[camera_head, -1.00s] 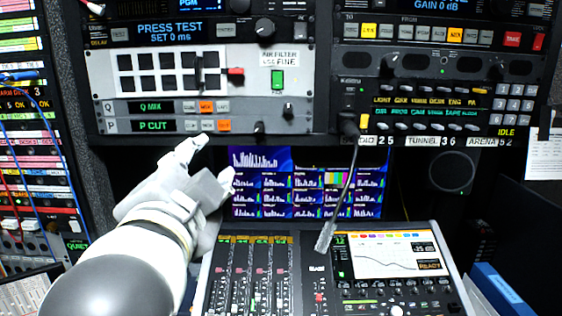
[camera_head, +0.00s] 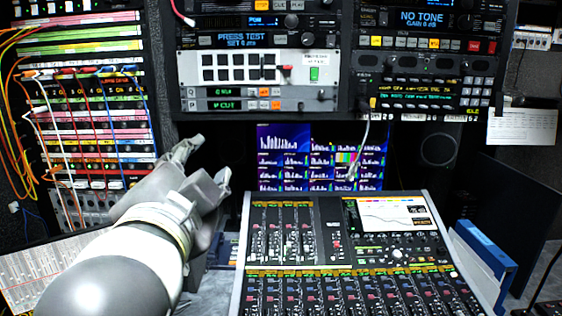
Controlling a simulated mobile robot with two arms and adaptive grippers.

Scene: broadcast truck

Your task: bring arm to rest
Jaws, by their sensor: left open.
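My left arm comes in from the lower left, and its grey gripper (camera_head: 208,162) is open with its fingers apart. Nothing shows between the fingers. The gripper is in front of the dark gap below the rack, left of the monitor (camera_head: 322,157) and at the upper left of the mixing console (camera_head: 350,258). It looks clear of the rack face, though its depth is hard to judge. My right gripper is not in view.
A patch bay (camera_head: 95,120) with hanging cables is at the left. A blue binder (camera_head: 484,256) stands right of the console. Papers (camera_head: 35,270) lie lower left.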

